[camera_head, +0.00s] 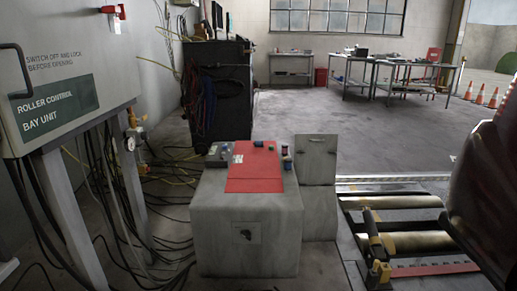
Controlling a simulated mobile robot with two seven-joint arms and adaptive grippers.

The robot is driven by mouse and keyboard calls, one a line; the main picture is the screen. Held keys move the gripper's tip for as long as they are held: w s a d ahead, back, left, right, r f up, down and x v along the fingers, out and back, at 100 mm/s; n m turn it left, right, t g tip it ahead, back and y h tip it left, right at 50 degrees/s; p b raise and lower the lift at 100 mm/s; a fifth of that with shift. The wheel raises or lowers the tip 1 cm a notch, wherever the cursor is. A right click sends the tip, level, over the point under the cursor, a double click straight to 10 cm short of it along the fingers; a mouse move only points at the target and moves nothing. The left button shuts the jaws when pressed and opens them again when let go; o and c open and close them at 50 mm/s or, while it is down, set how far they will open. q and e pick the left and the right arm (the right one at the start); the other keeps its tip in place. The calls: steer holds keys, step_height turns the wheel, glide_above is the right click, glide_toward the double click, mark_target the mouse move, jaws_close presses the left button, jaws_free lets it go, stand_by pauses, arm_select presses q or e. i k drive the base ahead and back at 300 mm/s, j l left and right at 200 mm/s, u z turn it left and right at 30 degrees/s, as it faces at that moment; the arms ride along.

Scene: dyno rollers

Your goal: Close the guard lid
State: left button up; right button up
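A grey flat panel (316,162) with a small dark mark near its top edge stands up at the right of a grey box (245,235). It looks like the guard lid in a raised position, but its hinge cannot be made out. A narrow grey block (320,215) is below it. A red plate (254,170) lies on top of the grey box and hangs slightly towards its front. Neither of my grippers is in the head view.
Small items, including a dark blue one (287,163), sit around the red plate. Rollers (405,202) lie in the floor at right, beside a dark red body (492,190). A control cabinet (65,75) with hanging cables stands at left. The floor behind is open.

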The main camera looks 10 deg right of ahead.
mark_target(316, 166)
steer(key=i+l+u, duration=0.15)
steer(key=i+u, duration=0.15)
steer(key=i, duration=0.15)
steer(key=i+l+u, duration=0.3)
steer(key=i, duration=0.15)
steer(key=u, duration=10.65)
steer(key=i+z, duration=0.5)
